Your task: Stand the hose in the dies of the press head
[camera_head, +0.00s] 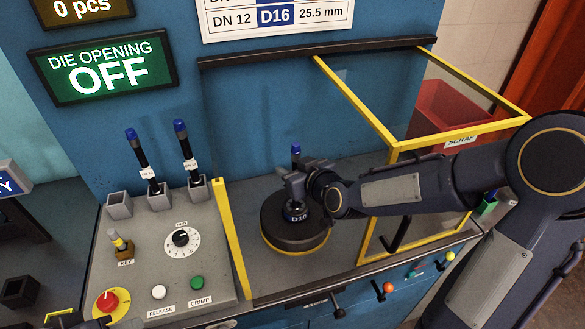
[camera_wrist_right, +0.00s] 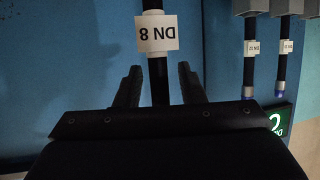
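The hose is black with a blue top end (camera_head: 296,150). It stands upright over the press head (camera_head: 280,236), a round dark block with a yellow lower rim and a D16 mark. My right gripper (camera_head: 300,180) is around the hose just above the head. In the right wrist view the hose carries a DN 8 label (camera_wrist_right: 157,31) and runs between the fingers (camera_wrist_right: 160,88), with visible gaps beside it, so the gripper looks open. The gripper hides the hose's middle, and I cannot tell how deep its lower end sits. Dark parts at the bottom left edge may be my left gripper; its fingers are unclear.
Two other blue-tipped hoses (camera_head: 141,160) (camera_head: 186,152) stand in grey holders on the control panel (camera_head: 200,255). A yellow-framed guard (camera_head: 355,100) stands to the right, near my right forearm. A red scrap bin (camera_head: 445,105) is behind it. The die-opening sign (camera_head: 103,68) reads OFF.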

